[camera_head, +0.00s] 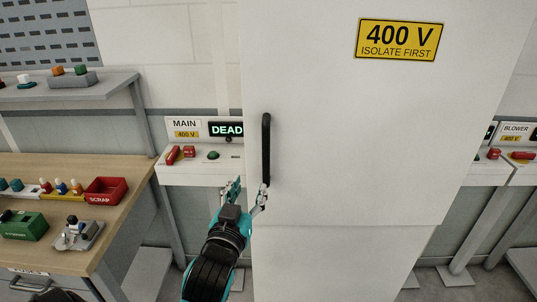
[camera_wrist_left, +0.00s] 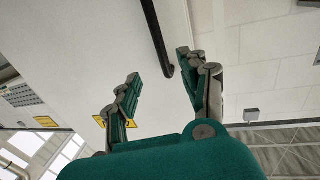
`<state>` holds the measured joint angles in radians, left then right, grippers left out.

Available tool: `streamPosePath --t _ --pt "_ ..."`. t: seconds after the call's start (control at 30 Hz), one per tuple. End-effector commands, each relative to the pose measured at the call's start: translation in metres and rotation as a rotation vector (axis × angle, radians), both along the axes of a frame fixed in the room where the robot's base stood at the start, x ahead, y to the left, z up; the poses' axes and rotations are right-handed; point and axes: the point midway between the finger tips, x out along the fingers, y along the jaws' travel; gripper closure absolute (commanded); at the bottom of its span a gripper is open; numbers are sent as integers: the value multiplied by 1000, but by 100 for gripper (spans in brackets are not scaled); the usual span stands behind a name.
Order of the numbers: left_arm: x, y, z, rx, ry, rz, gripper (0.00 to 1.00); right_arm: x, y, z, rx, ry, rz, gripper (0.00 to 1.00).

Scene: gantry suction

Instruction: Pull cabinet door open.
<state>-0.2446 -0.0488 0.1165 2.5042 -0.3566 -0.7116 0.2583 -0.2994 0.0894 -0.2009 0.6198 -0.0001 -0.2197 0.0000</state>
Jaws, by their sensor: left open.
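The white cabinet door (camera_head: 350,130) fills the middle of the head view and looks closed. Its black vertical bar handle (camera_head: 266,148) is on the door's left side. My left gripper (camera_head: 248,191) is open and empty at the handle's lower end, with one finger close to that end. In the left wrist view, the lower part of the handle (camera_wrist_left: 156,35) reaches down between the spread fingertips of the gripper (camera_wrist_left: 158,64), nearer the right finger. I cannot tell whether a finger touches it. My right gripper is not in view.
A MAIN control box (camera_head: 200,150) with a DEAD display stands left of the door. A wooden bench (camera_head: 120,225) with a red SCRAP bin (camera_head: 105,190) and a green box (camera_head: 24,226) is at left. A BLOWER box (camera_head: 518,145) is at right. A yellow 400 V sign (camera_head: 399,40) is on the door.

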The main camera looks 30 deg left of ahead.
Motion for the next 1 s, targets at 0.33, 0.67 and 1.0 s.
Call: streamPosePath --t 0.33,0.67,1.0 --pt "33 11 -8 1 -7 0 56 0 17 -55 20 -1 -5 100" --pt "66 24 2 3 4 0 56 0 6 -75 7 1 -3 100" --pt "130 49 2 2 4 1 56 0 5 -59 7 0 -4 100"
